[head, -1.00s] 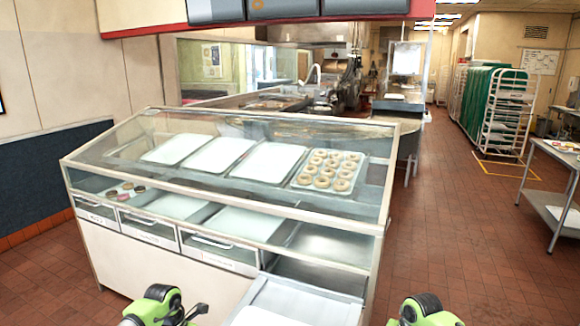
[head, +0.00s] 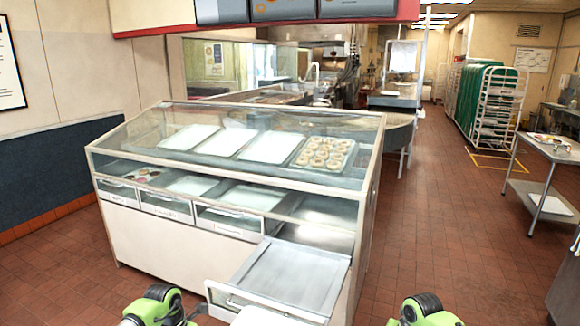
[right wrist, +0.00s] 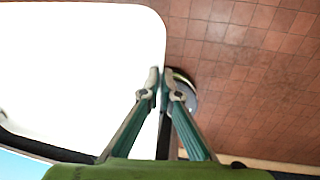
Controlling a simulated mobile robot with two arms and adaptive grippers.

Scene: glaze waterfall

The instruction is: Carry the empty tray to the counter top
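The white empty tray (head: 262,316) shows as a small piece at the bottom middle of the head view, low in front of me. In the right wrist view its flat white surface (right wrist: 75,70) fills the left side, with a rounded corner. My right gripper (right wrist: 162,85) has its fingers close together, one on each side of the tray's edge. In the head view its fingers are below the frame. My left gripper (head: 193,313) is at the bottom left of the head view, left of the tray. Its fingertips are cut off or too small to judge.
A glass display case (head: 235,160) stands ahead, with several trays and a tray of donuts (head: 325,153) inside. A pulled-out drawer (head: 292,277) juts toward me. A steel table (head: 550,150) stands at the right. The tiled floor (head: 440,230) right of the case is clear.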

